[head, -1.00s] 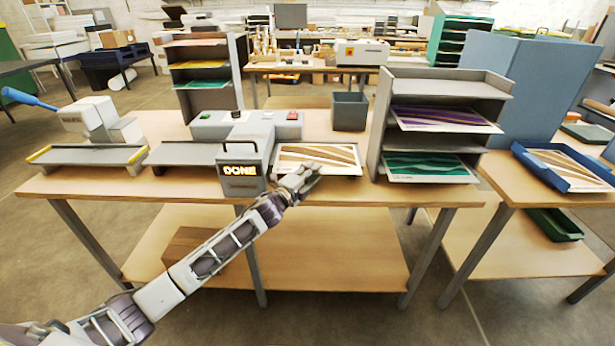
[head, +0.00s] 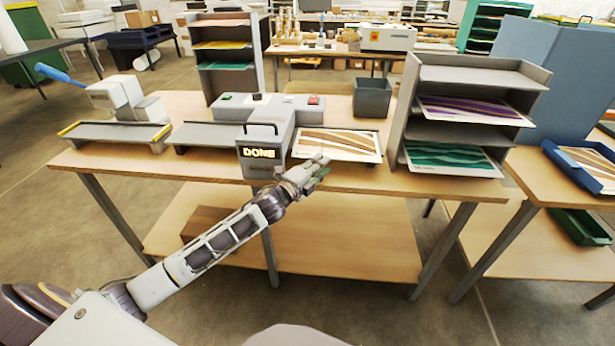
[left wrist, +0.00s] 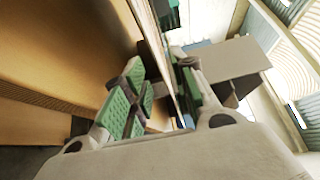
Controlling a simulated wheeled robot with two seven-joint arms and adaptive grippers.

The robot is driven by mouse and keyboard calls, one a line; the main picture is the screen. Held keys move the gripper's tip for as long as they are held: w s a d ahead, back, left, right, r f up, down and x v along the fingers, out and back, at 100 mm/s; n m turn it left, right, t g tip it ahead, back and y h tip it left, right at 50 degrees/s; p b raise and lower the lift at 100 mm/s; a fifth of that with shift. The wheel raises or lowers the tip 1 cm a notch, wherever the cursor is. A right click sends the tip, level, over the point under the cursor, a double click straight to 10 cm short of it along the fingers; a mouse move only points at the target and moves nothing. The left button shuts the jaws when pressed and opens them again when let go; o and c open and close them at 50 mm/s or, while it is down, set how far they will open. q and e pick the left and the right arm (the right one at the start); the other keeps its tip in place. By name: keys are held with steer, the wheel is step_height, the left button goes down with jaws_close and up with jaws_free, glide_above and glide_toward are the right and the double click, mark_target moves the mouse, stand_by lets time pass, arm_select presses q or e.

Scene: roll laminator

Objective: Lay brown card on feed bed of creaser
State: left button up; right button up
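The brown card (head: 340,143), a white sheet with brown wavy bands, lies flat on the right-hand tray of the grey laminator (head: 265,108). The laminator's display reads DONE. My left gripper (head: 318,168) is at the front edge of that tray, by the card's near edge. In the left wrist view its green-padded fingers (left wrist: 160,88) stand apart, with a thin edge between them; I cannot tell if this is card or tray. The creaser (head: 125,97), with a blue lever, stands at the table's left end; its grey feed bed (head: 115,133) is empty. My right gripper is not in view.
A grey shelf rack (head: 470,75) with purple and green sheets stands just right of the card. A dark bin (head: 372,97) is behind. The laminator's left tray (head: 205,136) is bare. Another rack (head: 222,30) stands behind the laminator. A blue tray (head: 585,160) is at far right.

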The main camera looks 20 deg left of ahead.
arm_select(q)
steer(key=v, duration=0.6)
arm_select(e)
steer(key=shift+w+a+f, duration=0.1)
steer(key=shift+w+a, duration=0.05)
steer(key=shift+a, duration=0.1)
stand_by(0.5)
